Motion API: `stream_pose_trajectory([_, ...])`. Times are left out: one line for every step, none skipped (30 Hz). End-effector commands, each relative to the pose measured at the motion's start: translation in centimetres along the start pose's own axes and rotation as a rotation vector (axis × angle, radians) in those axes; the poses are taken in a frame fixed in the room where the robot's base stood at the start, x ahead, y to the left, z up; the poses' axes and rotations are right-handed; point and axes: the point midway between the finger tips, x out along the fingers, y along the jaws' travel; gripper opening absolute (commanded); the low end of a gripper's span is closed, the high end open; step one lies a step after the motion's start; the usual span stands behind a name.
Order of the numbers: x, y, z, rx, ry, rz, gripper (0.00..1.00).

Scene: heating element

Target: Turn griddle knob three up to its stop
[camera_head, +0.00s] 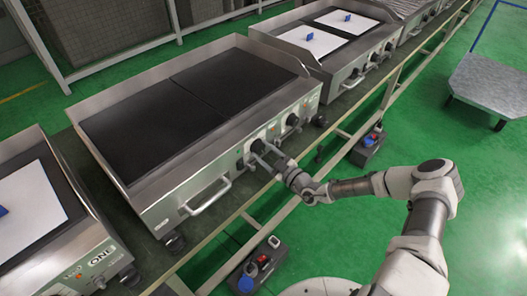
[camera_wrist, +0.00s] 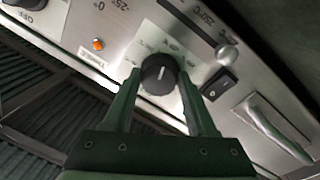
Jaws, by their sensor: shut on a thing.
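The griddle (camera_head: 160,112) with the dark plate stands in the middle of the head view. Its black knob (camera_wrist: 158,75) shows in the wrist view, on a pale dial plate with small markings. A label that seems to read THREE (camera_wrist: 90,56) is left of it. The white pointer line on the knob points roughly up in that view. My gripper (camera_wrist: 160,88) has one finger on each side of the knob and is shut on it. In the head view my gripper (camera_head: 262,157) is at the front panel and partly hides the knob.
An orange lamp (camera_wrist: 98,44), a rocker switch (camera_wrist: 218,84) and a metal ball-ended lever (camera_wrist: 228,54) are near the knob. A second knob (camera_head: 292,120) and a drawer handle (camera_head: 207,196) are on the same front. Other griddles stand either side.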

Motion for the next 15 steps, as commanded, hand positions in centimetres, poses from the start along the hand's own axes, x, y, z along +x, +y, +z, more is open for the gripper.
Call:
stream_pose_trajectory([-0.06,-0.09,0.02,0.023,-0.003,-0.001,0.02])
stream_pose_trajectory([-0.06,-0.09,0.01,0.036,-0.004,-0.001,0.02])
stream_pose_trajectory([-0.05,-0.09,0.00,0.050,-0.005,-0.001,0.02])
stream_pose_trajectory([-0.05,-0.09,0.00,0.059,-0.005,-0.001,0.02])
stream_pose_trajectory([-0.04,-0.09,-0.01,0.069,-0.006,-0.002,0.02])
stream_pose_trajectory([-0.04,-0.09,-0.01,0.079,-0.007,-0.002,0.02])
stream_pose_trajectory([-0.04,-0.09,-0.01,0.085,-0.007,-0.002,0.02])
stream_pose_trajectory([-0.04,-0.09,-0.02,0.090,-0.008,-0.002,0.02])
stream_pose_trajectory([-0.03,-0.09,-0.02,0.096,-0.008,-0.002,0.02])
stream_pose_trajectory([-0.03,-0.09,-0.01,0.100,-0.008,-0.002,0.02])
stream_pose_trajectory([-0.03,-0.09,-0.02,0.103,-0.009,-0.002,0.02])
stream_pose_trajectory([-0.03,-0.10,-0.02,0.106,-0.009,-0.002,0.02])
stream_pose_trajectory([-0.03,-0.09,-0.02,0.108,-0.009,-0.002,0.02])
stream_pose_trajectory([-0.03,-0.09,-0.02,0.109,-0.009,-0.002,0.02])
stream_pose_trajectory([-0.03,-0.09,-0.01,0.109,-0.009,-0.002,0.02])
